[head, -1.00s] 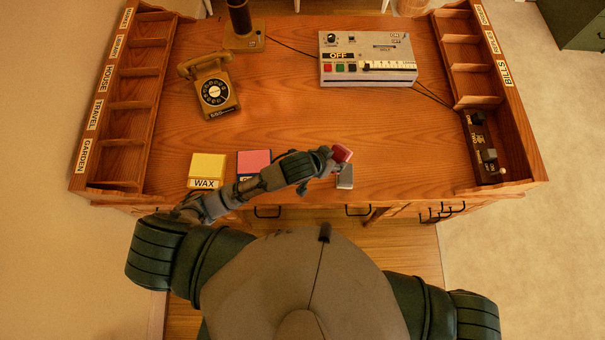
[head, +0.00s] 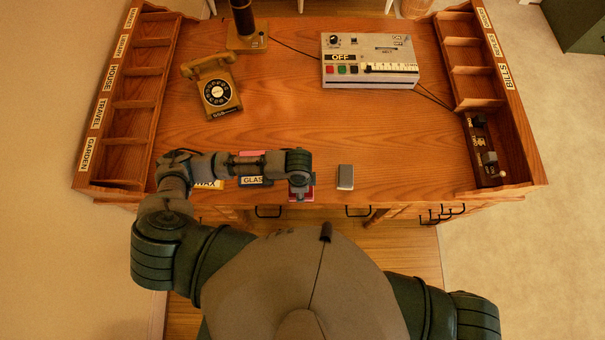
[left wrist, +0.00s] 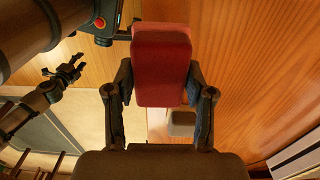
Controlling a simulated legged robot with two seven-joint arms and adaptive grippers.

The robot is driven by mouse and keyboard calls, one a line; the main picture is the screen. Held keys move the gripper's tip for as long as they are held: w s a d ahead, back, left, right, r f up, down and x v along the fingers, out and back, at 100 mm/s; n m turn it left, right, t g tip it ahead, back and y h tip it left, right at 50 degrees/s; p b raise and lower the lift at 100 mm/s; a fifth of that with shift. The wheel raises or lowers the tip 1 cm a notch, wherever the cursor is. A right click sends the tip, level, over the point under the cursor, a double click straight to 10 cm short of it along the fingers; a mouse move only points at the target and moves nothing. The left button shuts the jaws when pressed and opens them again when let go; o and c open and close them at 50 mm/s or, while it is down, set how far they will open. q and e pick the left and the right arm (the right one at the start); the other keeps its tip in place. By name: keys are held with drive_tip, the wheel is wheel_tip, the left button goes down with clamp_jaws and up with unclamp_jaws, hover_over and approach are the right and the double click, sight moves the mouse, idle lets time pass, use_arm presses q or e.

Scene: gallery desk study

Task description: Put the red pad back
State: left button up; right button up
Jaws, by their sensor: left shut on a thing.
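The red pad (left wrist: 162,62) is a rounded red block held between the two fingers of my left gripper (left wrist: 160,88). In the head view my left gripper (head: 300,184) is over the front edge area of the desk, and the pad (head: 308,192) shows partly beneath it. The gripper hides most of the pad there, so I cannot tell whether it touches the desk. A small grey block (head: 345,177) stands on the desk just right of the pad. My right gripper (left wrist: 68,74) shows small at the left of the left wrist view, its fingers apart and empty.
My left arm partly covers a yellow WAX box (head: 208,184) and a pink-topped box labelled GLAS (head: 254,182), left of the pad. An ochre telephone (head: 215,88), a control box (head: 370,62) and side racks (head: 128,108) stand farther out. The desk's middle is clear.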

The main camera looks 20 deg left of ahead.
use_arm(q)
drive_tip(key=w, duration=0.5)
drive_tip(key=shift+w+a+f, duration=0.1)
drive_tip(key=shift+w+f, duration=0.15)
drive_tip(key=shift+w, duration=0.15)
drive_tip(key=f, duration=0.3)
drive_tip(key=shift+a, duration=0.3)
drive_tip(key=shift+s+a+f, duration=0.1)
drive_tip(key=shift+f, duration=0.2)
drive_tip(key=shift+c, duration=0.5)
drive_tip(key=o, duration=1.2)
drive_tip(key=shift+d, duration=0.2)
use_arm(e)
drive_tip(key=shift+d+f, duration=0.15)
drive_tip(key=shift+d, duration=0.2)
use_arm(q)
drive_tip(key=shift+r, duration=0.15)
wheel_tip(320, 180, up, 12)
drive_tip(key=shift+p, duration=0.35)
use_arm(e)
drive_tip(key=shift+w+a+r, duration=0.1)
drive_tip(key=shift+a+r, duration=0.1)
drive_tip(key=shift+r, duration=0.3)
use_arm(q)
drive_tip(key=shift+a, duration=0.1)
use_arm(e)
drive_tip(key=shift+d, duration=0.15)
